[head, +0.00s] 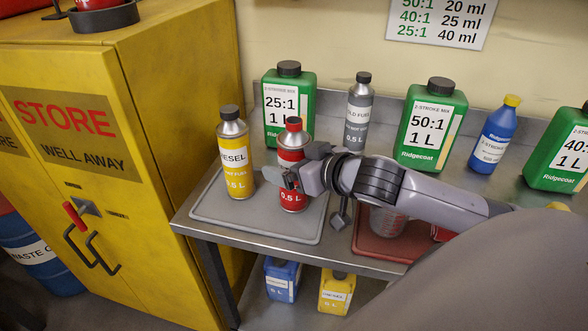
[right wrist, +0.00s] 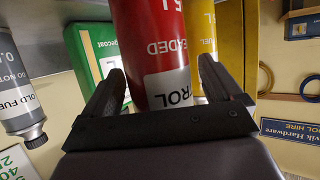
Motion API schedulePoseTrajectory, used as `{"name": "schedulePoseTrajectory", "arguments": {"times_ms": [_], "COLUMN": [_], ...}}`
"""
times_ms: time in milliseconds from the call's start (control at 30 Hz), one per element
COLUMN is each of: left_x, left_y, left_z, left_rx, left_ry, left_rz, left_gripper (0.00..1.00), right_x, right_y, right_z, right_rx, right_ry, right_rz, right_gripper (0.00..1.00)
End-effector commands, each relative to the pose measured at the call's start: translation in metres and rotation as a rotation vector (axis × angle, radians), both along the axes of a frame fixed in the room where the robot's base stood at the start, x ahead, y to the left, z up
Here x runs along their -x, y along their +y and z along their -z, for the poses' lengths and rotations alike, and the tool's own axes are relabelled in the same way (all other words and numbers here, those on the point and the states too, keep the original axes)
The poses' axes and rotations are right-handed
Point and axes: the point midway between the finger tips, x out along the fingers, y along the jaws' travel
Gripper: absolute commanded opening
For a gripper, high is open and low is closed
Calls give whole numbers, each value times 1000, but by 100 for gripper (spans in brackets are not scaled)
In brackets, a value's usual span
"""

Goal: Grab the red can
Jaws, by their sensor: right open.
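The red can (head: 292,143), with a red cap, a silver shoulder and a white label band, stands upright on a grey mat (head: 258,228) at the left end of the metal bench. My right gripper (head: 290,178) comes in from the right at the can's lower half and hides part of it. In the right wrist view the red can (right wrist: 148,35) appears upside down between the two open fingers of my right gripper (right wrist: 160,80). A clear gap to the right finger shows; contact on the left side cannot be told. My left gripper is out of view.
A yellow diesel can (head: 234,145) stands close left of the red can. A green 25:1 jug (head: 289,85) and a grey can (head: 358,110) stand behind. A measuring jug (head: 386,222) sits on a red tray (head: 372,244) below my forearm. A yellow cabinet (head: 150,90) borders the bench's left.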

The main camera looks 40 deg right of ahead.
Motion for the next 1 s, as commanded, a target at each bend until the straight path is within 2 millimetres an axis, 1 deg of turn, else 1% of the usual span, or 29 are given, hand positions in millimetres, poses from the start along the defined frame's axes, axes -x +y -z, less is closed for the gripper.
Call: {"name": "schedulePoseTrajectory", "arguments": {"times_ms": [100, 133, 167, 200, 267, 300, 333, 733, 867, 1000], "left_x": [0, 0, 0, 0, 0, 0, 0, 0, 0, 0], "left_y": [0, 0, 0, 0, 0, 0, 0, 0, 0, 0], "left_z": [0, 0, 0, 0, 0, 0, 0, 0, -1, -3], "left_rx": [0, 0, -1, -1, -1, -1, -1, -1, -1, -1], "left_ry": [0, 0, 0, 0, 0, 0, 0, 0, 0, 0], "left_rz": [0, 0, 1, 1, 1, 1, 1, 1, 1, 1], "left_gripper": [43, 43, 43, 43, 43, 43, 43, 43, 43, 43], "right_x": [0, 0, 0, 0, 0, 0, 0, 0, 0, 0], "right_y": [0, 0, 0, 0, 0, 0, 0, 0, 0, 0], "right_z": [0, 0, 0, 0, 0, 0, 0, -3, -8, -18], "right_rx": [0, 0, 0, 0, 0, 0, 0, 0, 0, 1], "right_ry": [0, 0, 0, 0, 0, 0, 0, -2, -3, -4], "right_rz": [0, 0, 0, 0, 0, 0, 0, 0, 0, 1], "right_gripper": [92, 89, 79, 66, 47, 34, 32, 32, 32, 32]}}
